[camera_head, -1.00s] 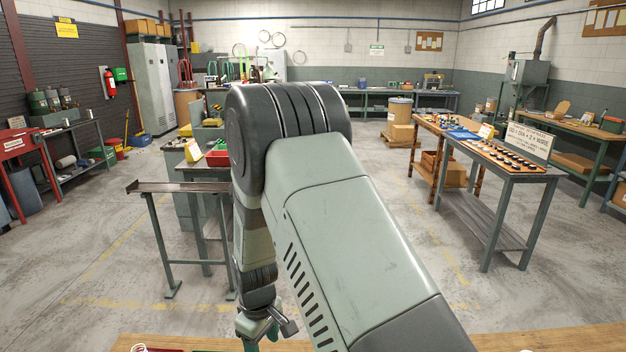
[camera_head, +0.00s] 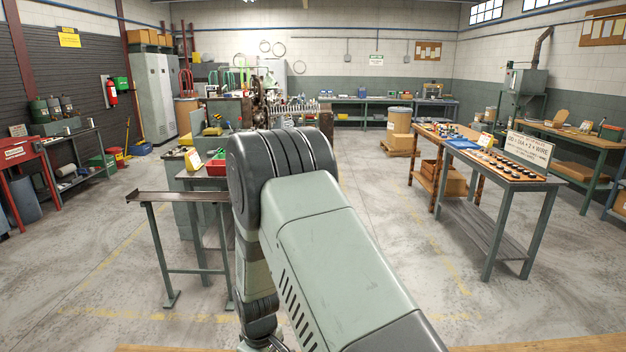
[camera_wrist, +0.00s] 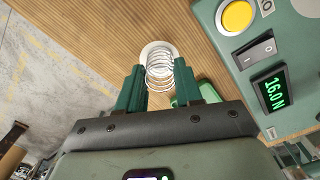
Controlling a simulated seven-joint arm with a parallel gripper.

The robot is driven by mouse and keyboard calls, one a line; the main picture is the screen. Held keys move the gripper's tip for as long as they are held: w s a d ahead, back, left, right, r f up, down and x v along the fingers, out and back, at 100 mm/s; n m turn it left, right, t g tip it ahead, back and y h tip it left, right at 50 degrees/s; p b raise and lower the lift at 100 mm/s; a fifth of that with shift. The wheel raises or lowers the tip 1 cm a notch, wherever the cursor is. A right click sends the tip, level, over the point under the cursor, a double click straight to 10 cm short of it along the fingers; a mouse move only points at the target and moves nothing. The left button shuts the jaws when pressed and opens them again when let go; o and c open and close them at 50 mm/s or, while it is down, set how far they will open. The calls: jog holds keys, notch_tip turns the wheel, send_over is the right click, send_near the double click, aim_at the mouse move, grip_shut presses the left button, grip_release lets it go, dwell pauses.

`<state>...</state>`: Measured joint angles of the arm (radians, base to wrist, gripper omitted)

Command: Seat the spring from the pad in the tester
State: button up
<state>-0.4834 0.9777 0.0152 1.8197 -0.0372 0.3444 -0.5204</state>
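In the wrist view a pale wire spring (camera_wrist: 160,72) stands between the two green fingers of my gripper (camera_wrist: 160,86). Both fingers sit close against its coils, and the gripper looks shut on it. The far end of the spring is over a white round disc (camera_wrist: 153,46) on the wooden bench top. I cannot tell whether it touches the disc. The green tester (camera_wrist: 229,50) is at the right, with a yellow button, a black switch and a lit display (camera_wrist: 273,92) reading 16.0 N. In the head view, the spring, fingers and tester are out of sight.
The wooden bench top (camera_wrist: 95,30) is bare to the left of the spring. A small bright green thing (camera_wrist: 208,92) shows partly behind the right finger. A steel stand (camera_head: 178,196) and a table of small parts (camera_head: 500,178) stand farther off in the head view.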

jog(key=shift+c, duration=0.5)
jog(key=shift+r, duration=0.15)
jog(key=shift+r, duration=0.45)
jog(key=shift+r, duration=1.25)
